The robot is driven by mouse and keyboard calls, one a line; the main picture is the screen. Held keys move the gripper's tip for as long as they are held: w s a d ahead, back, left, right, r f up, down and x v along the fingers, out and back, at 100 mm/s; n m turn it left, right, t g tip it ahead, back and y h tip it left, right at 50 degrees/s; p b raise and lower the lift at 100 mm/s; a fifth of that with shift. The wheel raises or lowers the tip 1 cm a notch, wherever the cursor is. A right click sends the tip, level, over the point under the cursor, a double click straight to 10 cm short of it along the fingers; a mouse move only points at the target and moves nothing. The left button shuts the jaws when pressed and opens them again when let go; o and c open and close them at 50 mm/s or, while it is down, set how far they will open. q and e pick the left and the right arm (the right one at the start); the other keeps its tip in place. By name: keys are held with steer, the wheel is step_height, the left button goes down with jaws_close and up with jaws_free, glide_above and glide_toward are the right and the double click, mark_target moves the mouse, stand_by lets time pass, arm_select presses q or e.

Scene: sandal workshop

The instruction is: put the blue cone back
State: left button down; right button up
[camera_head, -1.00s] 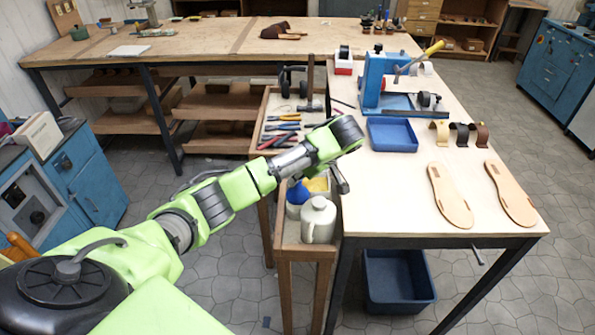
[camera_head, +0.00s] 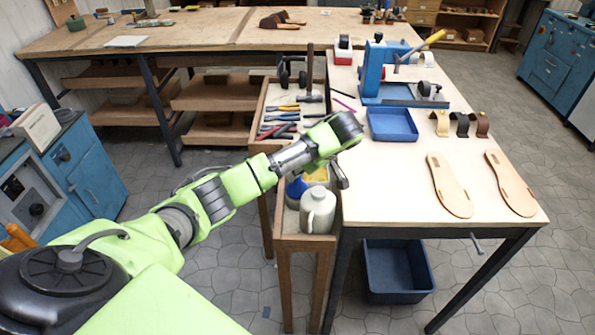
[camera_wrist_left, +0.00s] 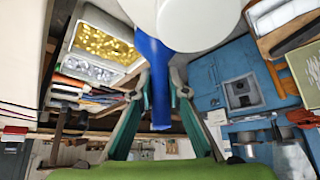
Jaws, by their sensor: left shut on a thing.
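The blue cone (camera_head: 296,188) shows on the narrow wooden side bench, beside a grey-white jug (camera_head: 318,212). In the left wrist view the blue cone (camera_wrist_left: 155,85) lies between the two fingers of my left gripper (camera_wrist_left: 160,80), which is shut on it. The white jug is close at the top of that view and covers part of the cone. In the head view my left forearm and wrist hide most of the gripper. I cannot tell whether the cone's base touches the bench. My right gripper is out of view.
A yellow-filled tin (camera_head: 316,177) stands behind the jug, close to my wrist. Pliers and other tools (camera_head: 280,128) lie farther back on the side bench. The workbench at right holds a blue tray (camera_head: 392,125), a blue press (camera_head: 375,72) and two sandal soles (camera_head: 449,186).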

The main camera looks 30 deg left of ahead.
arm_select(q)
steer(key=shift+f, duration=0.3)
steer(key=c, duration=1.9)
jaws_free()
steer(key=shift+r, duration=0.1)
steer(key=v, duration=1.2)
